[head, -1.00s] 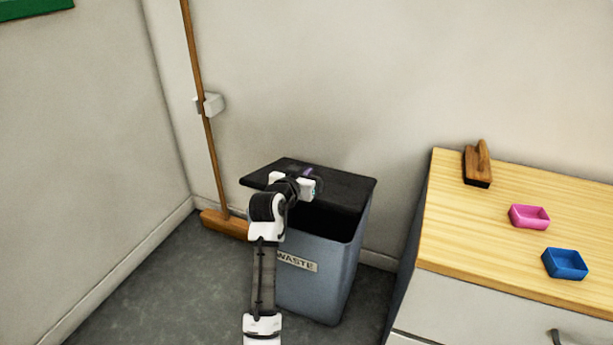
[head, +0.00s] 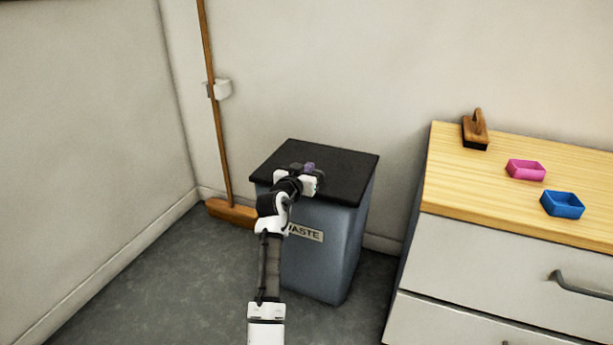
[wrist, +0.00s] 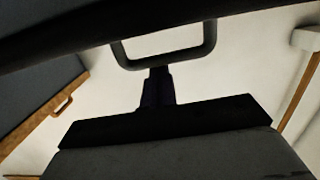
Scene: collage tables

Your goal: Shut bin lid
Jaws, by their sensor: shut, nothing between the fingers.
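The waste bin (head: 335,265) is a blue-grey box with a WASTE label, standing on the floor in the head view. Its black lid (head: 343,165) lies flat across the top, with no dark opening showing along the front. My gripper (head: 308,168) is shut and empty, low over the middle of the lid. Whether the fingertips touch the lid cannot be told. My arm hides part of the bin's front left.
A wooden-topped drawer unit (head: 450,205) stands right of the bin, bearing a brush (head: 475,132), a pink tray (head: 525,170) and a blue tray (head: 562,205). A broom (head: 220,130) leans at the wall behind left.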

